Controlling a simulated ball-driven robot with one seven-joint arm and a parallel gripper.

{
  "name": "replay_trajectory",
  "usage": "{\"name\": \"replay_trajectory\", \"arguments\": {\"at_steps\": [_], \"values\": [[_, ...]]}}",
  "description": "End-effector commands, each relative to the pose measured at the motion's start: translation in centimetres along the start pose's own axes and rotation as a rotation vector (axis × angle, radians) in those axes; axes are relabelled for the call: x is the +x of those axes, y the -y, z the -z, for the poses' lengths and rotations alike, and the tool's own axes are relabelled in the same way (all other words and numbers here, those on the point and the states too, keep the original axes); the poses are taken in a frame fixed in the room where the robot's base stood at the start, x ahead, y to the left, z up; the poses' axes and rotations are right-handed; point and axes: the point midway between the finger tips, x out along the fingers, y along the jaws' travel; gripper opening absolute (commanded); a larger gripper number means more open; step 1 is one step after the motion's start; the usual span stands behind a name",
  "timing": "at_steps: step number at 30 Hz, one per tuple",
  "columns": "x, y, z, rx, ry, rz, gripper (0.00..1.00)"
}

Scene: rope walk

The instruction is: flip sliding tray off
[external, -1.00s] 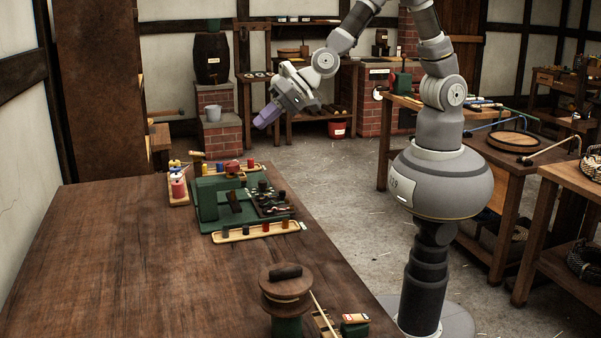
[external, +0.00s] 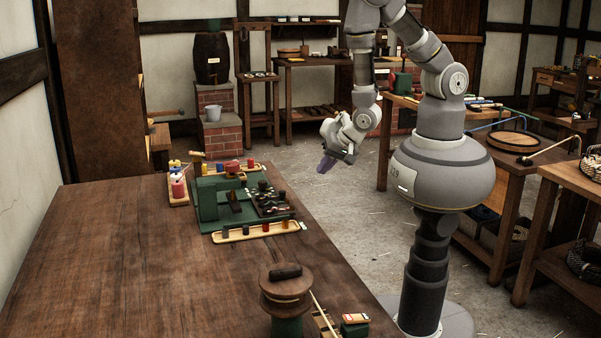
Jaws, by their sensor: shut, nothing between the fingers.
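My gripper (external: 325,164) hangs in the air past the right edge of the wooden table, over the floor. A green machine (external: 209,200) stands at the far part of the table. A dark tray-like part (external: 270,202) with several small dark knobs sits on its right side, apart from my gripper. I cannot tell from this view which part is the sliding tray or how it is set.
A pale rack (external: 250,232) with several pegs lies in front of the machine. A rack with spools (external: 178,188) stands to its left. A round wooden reel (external: 286,290) stands at the table's near edge. The table's left half (external: 110,260) is clear.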

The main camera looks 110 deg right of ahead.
Motion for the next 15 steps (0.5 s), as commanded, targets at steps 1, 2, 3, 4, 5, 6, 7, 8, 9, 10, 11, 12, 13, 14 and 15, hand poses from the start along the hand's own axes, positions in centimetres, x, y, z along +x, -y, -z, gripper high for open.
{"name": "replay_trajectory", "arguments": {"at_steps": [1,2,3,4,5,6,7,8,9,10,11,12,13,14,15], "values": [[0.6,-0.1,-0.2,0.002,-0.002,0.002,0.0],[0.8,-0.1,-0.2,0.002,-0.003,0.003,0.0],[1.1,-0.2,-0.3,0.001,-0.003,0.002,0.0],[1.3,-0.2,-0.3,0.001,-0.003,0.004,0.0],[1.6,-0.2,-0.3,0.001,-0.004,0.004,0.0],[1.9,-0.2,-0.4,0.002,-0.004,0.003,0.0],[2.2,-0.2,-0.4,0.001,-0.004,0.004,0.0],[2.4,-0.2,-0.4,0.002,-0.003,0.004,0.0],[2.7,-0.3,-0.4,0.002,-0.002,0.004,0.0],[2.9,-0.3,-0.5,0.003,0.0,0.005,0.0],[3.0,-0.3,-0.5,0.003,0.002,0.005,0.0],[3.6,-0.4,-0.4,0.004,0.002,0.001,0.0],[4.3,-0.3,-0.3,0.003,0.001,-0.001,0.0],[4.9,-0.4,-0.3,0.003,0.001,-0.002,0.0],[5.8,-0.4,-0.3,0.003,0.001,-0.002,0.0]]}}
